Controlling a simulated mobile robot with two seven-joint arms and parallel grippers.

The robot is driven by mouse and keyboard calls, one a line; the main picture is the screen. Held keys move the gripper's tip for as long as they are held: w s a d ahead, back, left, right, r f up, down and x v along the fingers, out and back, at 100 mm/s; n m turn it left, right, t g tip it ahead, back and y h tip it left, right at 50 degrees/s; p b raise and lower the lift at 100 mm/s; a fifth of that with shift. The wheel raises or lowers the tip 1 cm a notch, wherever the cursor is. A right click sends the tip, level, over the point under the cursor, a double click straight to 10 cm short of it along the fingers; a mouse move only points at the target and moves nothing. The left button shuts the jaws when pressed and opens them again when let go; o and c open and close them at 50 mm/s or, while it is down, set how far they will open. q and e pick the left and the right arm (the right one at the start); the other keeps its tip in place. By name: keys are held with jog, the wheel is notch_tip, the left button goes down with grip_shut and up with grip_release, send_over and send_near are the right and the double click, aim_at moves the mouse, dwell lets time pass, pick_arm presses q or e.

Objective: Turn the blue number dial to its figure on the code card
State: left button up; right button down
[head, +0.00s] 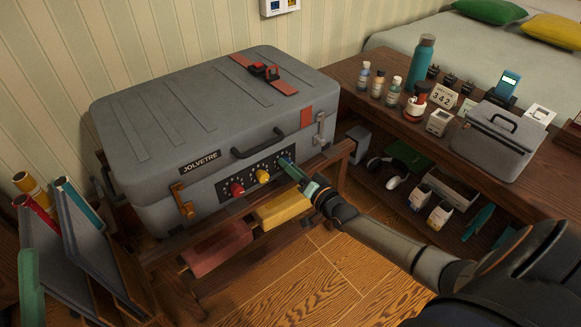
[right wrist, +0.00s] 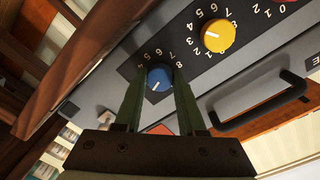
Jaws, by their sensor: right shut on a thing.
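The grey suitcase (head: 215,135) has a black dial panel (head: 247,180) with a red dial (head: 237,189), a yellow dial (head: 262,175) and a blue dial (right wrist: 159,76). My right gripper (right wrist: 158,84) is shut on the blue dial, one finger on each side. The blue dial's white mark points toward the lower left in the right wrist view. The yellow dial (right wrist: 216,35) shows beside it with its own mark. In the head view my fingers mostly hide the blue dial. The code card (head: 443,96) stands on the wooden bench and reads 342. My left gripper is not in view.
The bench (head: 350,93) at right holds a teal bottle (head: 420,62), small bottles and a grey bag (head: 497,140). Folders stand at the left. Wooden floor lies open in front.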

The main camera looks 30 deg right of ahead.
jog(key=c, duration=0.5)
grip_release()
pick_arm(q)
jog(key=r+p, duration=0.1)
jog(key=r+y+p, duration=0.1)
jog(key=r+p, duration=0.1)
jog(key=p, duration=0.1)
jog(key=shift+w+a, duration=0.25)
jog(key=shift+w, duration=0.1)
pick_arm(e)
jog(key=s, duration=1.2)
jog(key=shift+s+d+r, duration=0.15)
jog(key=shift+s+d, duration=0.1)
jog(key=shift+d, duration=0.2)
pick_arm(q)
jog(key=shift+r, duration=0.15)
